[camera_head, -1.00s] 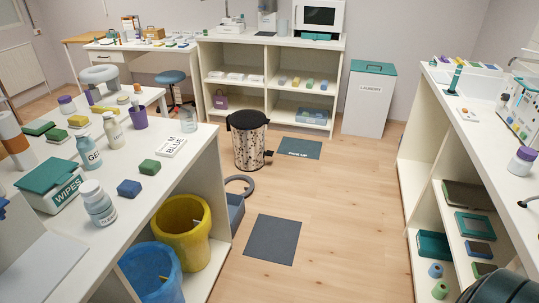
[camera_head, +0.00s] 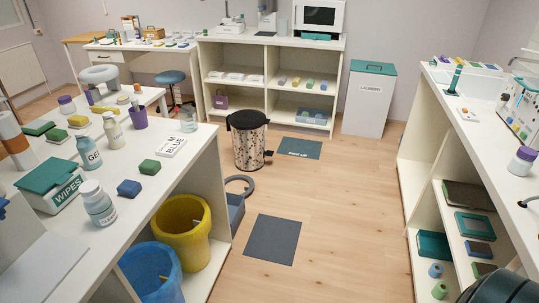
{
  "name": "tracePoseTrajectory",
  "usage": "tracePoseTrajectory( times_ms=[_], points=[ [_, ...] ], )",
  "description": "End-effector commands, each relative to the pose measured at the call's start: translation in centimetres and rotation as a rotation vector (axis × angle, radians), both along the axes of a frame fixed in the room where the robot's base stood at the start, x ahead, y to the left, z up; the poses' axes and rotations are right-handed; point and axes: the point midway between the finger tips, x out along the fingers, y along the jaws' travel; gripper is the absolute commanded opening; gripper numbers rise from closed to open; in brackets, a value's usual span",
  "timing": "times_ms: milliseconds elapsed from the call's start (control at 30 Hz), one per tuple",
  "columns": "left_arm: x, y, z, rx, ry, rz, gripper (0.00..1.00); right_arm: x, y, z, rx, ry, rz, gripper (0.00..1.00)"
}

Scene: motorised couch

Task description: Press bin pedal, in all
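A speckled pedal bin (camera_head: 248,143) with a black lid stands on the wooden floor ahead, left of the middle of the view. Its lid looks closed. A small dark pedal (camera_head: 268,154) juts out at the bin's lower right side. No gripper shows clearly; neither my left nor my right gripper can be made out in this view.
A white counter (camera_head: 190,163) on the left holds bottles and sponges, with yellow (camera_head: 182,225) and blue (camera_head: 152,272) bins below. A grey device (camera_head: 237,205) and a dark mat (camera_head: 271,239) lie on the floor. White shelves (camera_head: 433,200) stand right. The middle floor is open.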

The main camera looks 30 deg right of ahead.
Motion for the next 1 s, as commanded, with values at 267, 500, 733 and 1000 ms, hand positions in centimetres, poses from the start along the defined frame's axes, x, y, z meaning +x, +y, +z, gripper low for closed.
tracePoseTrajectory(
  times_ms=[267, 500, 733, 1000],
  points=[
    [-0.01, 0.03, 0.0, 0.0, 0.0, 0.0, 0.31, -0.02, 0.02, 0.0, 0.0, 0.0, 0.0, 0.0],
    [-0.01, 0.03, 0.0, 0.0, 0.0, 0.0, 0.0, -0.02, 0.02, 0.0, 0.0, 0.0, 0.0, 0.0],
    [0.0, 0.03, 0.01, 0.0, 0.0, 0.0, 0.0, -0.02, 0.02, 0.0, 0.0, 0.0, 0.0, 0.0],
    [0.01, 0.02, 0.02, 0.0, 0.0, 0.0, 0.0, -0.01, 0.02, 0.01, 0.0, 0.0, 0.0, 0.0]
  ],
)
